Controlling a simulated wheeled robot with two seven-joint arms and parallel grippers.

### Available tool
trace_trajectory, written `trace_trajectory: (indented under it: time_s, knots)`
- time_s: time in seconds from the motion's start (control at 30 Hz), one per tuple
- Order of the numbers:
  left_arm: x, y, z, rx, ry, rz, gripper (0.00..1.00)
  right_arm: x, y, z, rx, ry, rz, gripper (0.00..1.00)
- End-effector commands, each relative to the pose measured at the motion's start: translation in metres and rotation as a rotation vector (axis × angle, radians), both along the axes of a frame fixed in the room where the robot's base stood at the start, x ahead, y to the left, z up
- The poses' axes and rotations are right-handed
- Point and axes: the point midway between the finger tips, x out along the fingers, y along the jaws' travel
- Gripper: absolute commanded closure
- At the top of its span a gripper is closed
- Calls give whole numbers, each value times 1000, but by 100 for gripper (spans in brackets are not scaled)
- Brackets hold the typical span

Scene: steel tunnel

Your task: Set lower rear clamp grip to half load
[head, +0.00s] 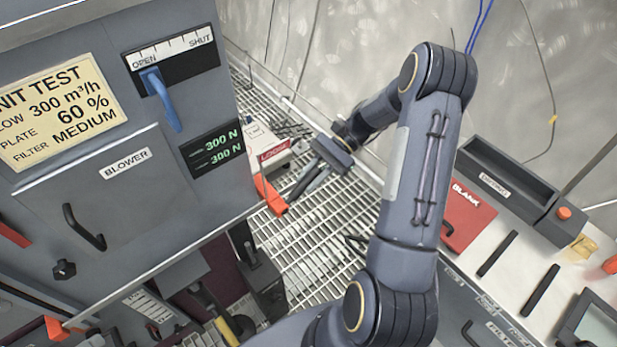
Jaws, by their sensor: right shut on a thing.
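My right arm comes in from the bottom and bends down toward the grated floor. My right gripper (297,190) is shut on an orange handle (268,196) beside the grey cabinet's lower right side. The exact contact is small and partly hidden. A pale box with a red LOOSE label (273,154) lies just behind the handle. A dark display (213,148) on the cabinet reads 300 N on both of its lines. Which clamp the handle belongs to cannot be told. My left gripper is not in view.
The cabinet (85,190) fills the left, with a blue lever (162,97) near OPEN and a BLOWER panel. Another orange handle (12,232) is at the left edge. A bench with a red BLANK plate (466,212) stands at right. Open grating (310,240) lies between.

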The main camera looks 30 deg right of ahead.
Motion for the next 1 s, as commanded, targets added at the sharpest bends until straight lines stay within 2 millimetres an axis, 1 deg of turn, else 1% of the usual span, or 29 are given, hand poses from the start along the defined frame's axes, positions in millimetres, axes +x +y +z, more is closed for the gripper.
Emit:
trace_trajectory:
  time_s: [0.4,0.43,0.6,0.87,1.0]
  knots:
    - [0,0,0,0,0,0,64,0,-1,0,7,0,-1,100]
    - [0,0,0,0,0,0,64,0,-1,0,7,0,-2,76]
    - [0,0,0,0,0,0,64,0,-1,0,6,0,-1,56]
    - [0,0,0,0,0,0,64,0,-1,0,6,0,-1,56]
    - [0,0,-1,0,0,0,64,1,-12,4,5,0,-3,56]
